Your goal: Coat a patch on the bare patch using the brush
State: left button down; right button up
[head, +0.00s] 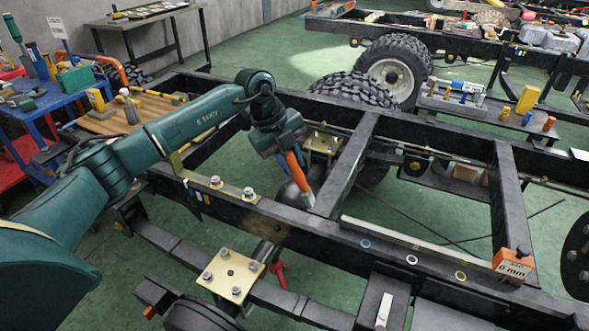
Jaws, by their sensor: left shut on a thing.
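My left gripper (284,148) reaches in from the left and is shut on the brush (294,170). The brush has an orange handle and points down, slightly tilted, with its pale grey end low near the junction of the rail and a crossmember. I cannot tell whether its end touches the frame. A dull brownish bare patch (272,229) shows on the near black chassis rail (335,236), left of and below the brush end. My right gripper is not in view.
A gold plate with bolts (230,274) sits in front of the rail. A long metal straightedge (400,238) lies along it, with an orange-and-white "0 mm" tag (513,264) at its right. A blue cart (50,98) with tools stands at left. Tyres (355,90) stand behind.

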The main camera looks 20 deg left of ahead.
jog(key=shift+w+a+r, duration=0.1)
